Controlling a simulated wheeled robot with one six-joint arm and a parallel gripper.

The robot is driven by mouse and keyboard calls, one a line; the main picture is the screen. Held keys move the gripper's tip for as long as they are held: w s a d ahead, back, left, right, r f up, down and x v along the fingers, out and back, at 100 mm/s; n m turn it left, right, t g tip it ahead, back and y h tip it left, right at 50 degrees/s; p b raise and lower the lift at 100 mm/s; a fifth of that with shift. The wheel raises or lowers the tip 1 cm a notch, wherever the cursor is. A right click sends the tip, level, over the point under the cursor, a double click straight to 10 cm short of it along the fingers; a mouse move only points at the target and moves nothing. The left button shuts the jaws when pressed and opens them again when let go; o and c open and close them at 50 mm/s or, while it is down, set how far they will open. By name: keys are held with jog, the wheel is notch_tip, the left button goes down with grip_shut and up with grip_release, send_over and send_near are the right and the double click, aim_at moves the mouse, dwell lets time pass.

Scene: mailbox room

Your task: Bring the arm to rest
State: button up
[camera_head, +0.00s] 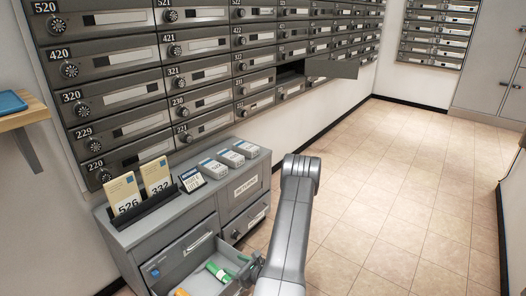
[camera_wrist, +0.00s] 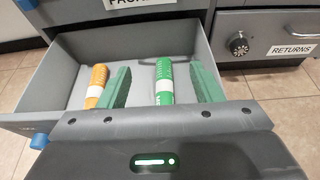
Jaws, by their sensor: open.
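My grey arm reaches down in the head view, and part of my gripper shows at the open drawer (camera_head: 208,278). In the wrist view my gripper (camera_wrist: 163,85) is open, with its two green fingers apart over the same drawer (camera_wrist: 75,42). A green tube with a white band (camera_wrist: 164,88) shows between the fingers, not clasped. An orange tube with a white band (camera_wrist: 97,84) lies left of the left finger. The green tube also shows in the head view (camera_head: 218,271), with the orange tube (camera_head: 182,292) at the bottom edge.
A grey cabinet (camera_head: 165,218) holds the drawer, with numbered cards (camera_head: 125,195) and small boxes on top. Numbered mailboxes (camera_head: 130,90) line the wall, and one door (camera_head: 333,68) stands open. A wooden shelf (camera_head: 22,117) is at left. Tiled floor (camera_head: 400,200) is clear to the right.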

jog(key=shift+w+a+r+b, duration=0.15)
jog(key=shift+w+a, duration=0.25)
jog(key=shift+a, duration=0.1)
jog(key=shift+w+a+r+b, duration=0.1)
jog(key=shift+w+a+b, duration=0.05)
jog(key=shift+w+a, duration=0.3)
jog(key=shift+s, duration=0.1)
